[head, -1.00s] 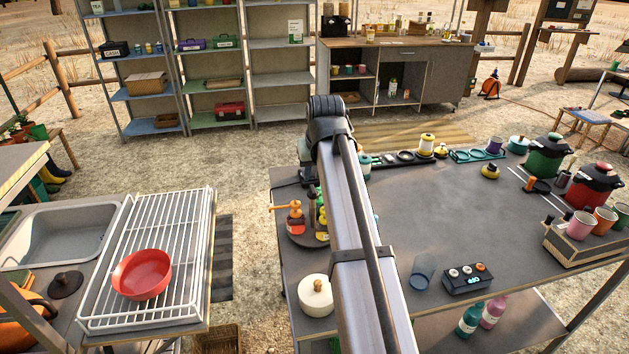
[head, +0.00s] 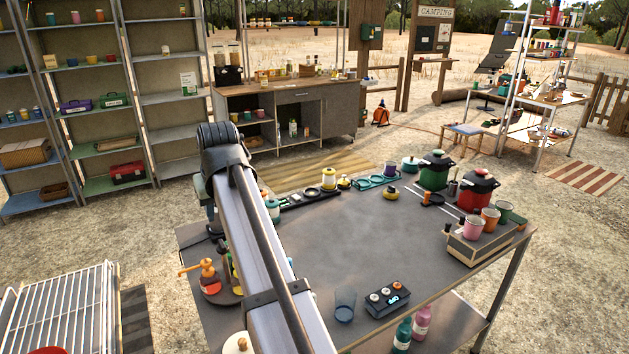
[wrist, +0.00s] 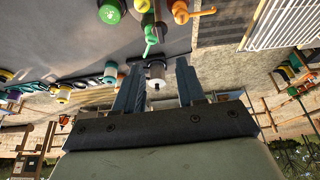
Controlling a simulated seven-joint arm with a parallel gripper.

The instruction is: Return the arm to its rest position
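My arm crosses the left part of the grey table (head: 330,243) in the head view, with its dark joint at the far left corner. A small whitish cylinder (wrist: 157,74) shows between the fingers in the picture. It looks to be beyond them, with a gap to the right finger, and I see nothing held.
An orange-handled item (head: 208,272) stands close beside my arm. A clear glass (head: 345,304) and a dark control box (head: 387,297) are near the front edge. A green pot (head: 434,172) and a red pot (head: 477,192) stand at the right. The table's middle is clear.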

